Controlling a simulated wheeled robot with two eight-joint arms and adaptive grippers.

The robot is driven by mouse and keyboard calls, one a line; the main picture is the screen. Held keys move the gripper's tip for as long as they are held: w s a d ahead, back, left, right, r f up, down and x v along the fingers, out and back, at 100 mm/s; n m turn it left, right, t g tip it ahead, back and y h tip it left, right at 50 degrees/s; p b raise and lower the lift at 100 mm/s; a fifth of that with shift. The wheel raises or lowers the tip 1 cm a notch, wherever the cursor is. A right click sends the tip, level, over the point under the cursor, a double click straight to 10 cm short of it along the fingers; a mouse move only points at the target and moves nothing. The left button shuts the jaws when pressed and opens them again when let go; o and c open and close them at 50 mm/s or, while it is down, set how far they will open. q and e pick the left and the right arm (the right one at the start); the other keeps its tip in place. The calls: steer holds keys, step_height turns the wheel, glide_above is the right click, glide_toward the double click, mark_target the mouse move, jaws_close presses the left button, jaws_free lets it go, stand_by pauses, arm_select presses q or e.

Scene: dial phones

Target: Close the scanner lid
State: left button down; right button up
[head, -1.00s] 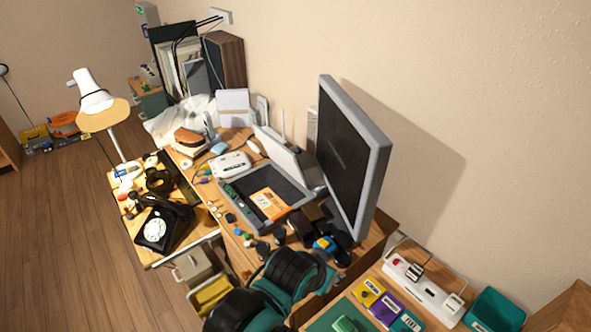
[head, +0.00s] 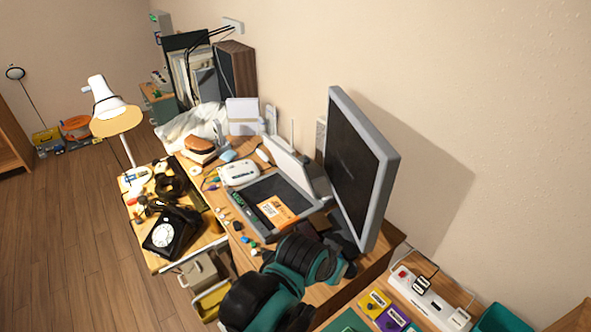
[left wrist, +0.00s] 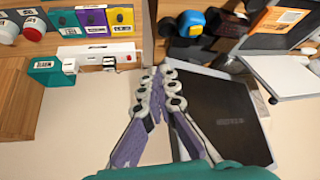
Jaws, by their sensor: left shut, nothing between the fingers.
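The scanner (head: 241,212) sits on the desk with its dark glass exposed and an orange sheet (head: 275,209) lying on it. Its pale lid (head: 288,163) stands open, raised along the side toward the monitor. In the left wrist view the lid (left wrist: 282,76) is at the right, with the orange sheet (left wrist: 277,22) above it. My left gripper (left wrist: 160,75) is shut and empty, left of the lid and apart from it there. In the head view my left arm covers the near side of the desk, and its fingertips are not clearly visible. My right gripper is not in view.
The large monitor (head: 358,165) stands close beside the scanner and also shows in the left wrist view (left wrist: 225,115). A power strip (head: 428,298) is at the lower right.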

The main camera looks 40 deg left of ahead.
arm_select(q)
steer(key=w+a+r+m+p, duration=0.1)
steer(key=w+a+r+p, duration=0.2)
steer(key=w+a+r, duration=0.35)
steer(key=w+a+r+p, duration=0.3)
steer(key=w+a+r, duration=0.1)
steer(key=w, duration=0.6)
steer(key=w+a+r+h+p, duration=0.1)
steer(key=w+a+p, duration=0.2)
steer(key=w+a, duration=0.65)
steer(key=w+a+f+m+t+h+p, duration=0.1)
steer(key=w+a+p, duration=0.1)
steer(key=a, duration=0.9)
steer(key=w+f, duration=0.1)
steer(key=f, duration=0.2)
steer(key=f+b, duration=0.1)
steer(key=f, duration=0.2)
steer(key=w+f+b, duration=0.1)
steer(key=f, duration=0.2)
steer(key=shift+w+d+f, duration=0.15)
steer(key=shift+w+d, duration=0.2)
steer(key=shift+d, duration=0.05)
steer(key=shift+a, duration=0.1)
